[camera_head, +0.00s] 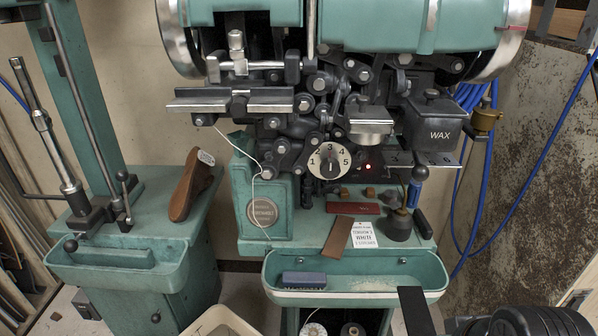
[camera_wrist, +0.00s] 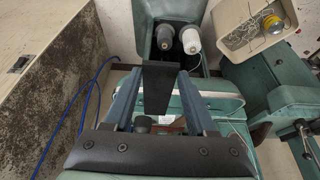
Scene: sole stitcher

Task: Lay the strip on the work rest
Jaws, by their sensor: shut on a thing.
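A flat, dark strip (camera_wrist: 157,92) is between the fingertips of my gripper (camera_wrist: 160,73) in the wrist view. My gripper is shut on it. The strip also shows at the bottom right of the head view (camera_head: 414,308), in front of the machine and below its working parts. In the head view my fingers are mostly out of frame. Two metal ledges stand out on the machine: a long one (camera_head: 232,103) at the left and a small bright one (camera_head: 370,127) right of centre. I cannot tell for certain which is the work rest. Both look bare.
A green tray (camera_head: 420,284) with a blue block (camera_head: 304,280) juts from the machine's front. A brown strip (camera_head: 338,238), a white tag (camera_head: 363,234) and a blue-handled tool (camera_head: 414,188) lie or stand behind it.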

